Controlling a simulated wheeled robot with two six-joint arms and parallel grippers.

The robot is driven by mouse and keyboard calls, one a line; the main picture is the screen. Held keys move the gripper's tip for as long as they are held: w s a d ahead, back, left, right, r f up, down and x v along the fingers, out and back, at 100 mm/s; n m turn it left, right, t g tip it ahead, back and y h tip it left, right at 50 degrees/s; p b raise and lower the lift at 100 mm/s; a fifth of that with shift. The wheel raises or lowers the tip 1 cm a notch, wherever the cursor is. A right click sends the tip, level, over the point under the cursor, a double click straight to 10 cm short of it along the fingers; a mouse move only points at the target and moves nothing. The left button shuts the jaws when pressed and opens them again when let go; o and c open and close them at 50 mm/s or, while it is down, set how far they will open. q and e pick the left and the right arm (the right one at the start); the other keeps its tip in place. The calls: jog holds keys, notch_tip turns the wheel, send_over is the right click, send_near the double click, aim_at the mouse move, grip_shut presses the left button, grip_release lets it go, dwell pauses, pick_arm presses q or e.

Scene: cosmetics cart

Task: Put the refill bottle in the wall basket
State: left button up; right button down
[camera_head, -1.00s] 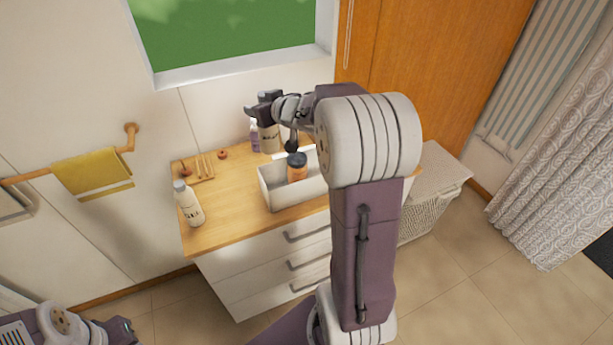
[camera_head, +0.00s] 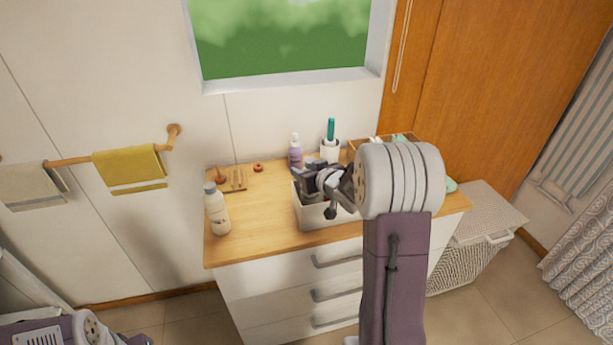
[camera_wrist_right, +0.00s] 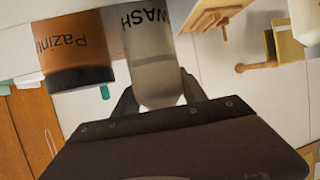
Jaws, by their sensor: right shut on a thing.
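My right gripper (camera_head: 312,186) is over the white open box on the counter and shut on the refill bottle. The wrist view shows this pale grey bottle (camera_wrist_right: 155,72), marked WASH, between its fingers (camera_wrist_right: 158,98). In the head view the gripper hides the bottle, so I cannot tell whether it touches the box floor. An orange bottle (camera_wrist_right: 75,45) with a dark cap is close beside it in the wrist view. My left gripper (camera_head: 135,340) shows only partly at the bottom left, and its jaws are unclear. I cannot make out a basket on the wall.
The white box (camera_head: 325,220) stands on the wooden counter (camera_head: 260,225). A white bottle (camera_head: 217,208) stands at the counter's left. A purple bottle (camera_head: 295,155) and a white cup (camera_head: 329,150) stand behind the box. A yellow towel (camera_head: 130,168) hangs on the wall rail.

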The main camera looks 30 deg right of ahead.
jog(key=shift+f, duration=0.25)
jog(key=shift+f+b, duration=0.4)
jog(key=shift+f, duration=0.2)
jog(key=c, duration=0.6)
grip_release()
jog(key=shift+c, duration=0.2)
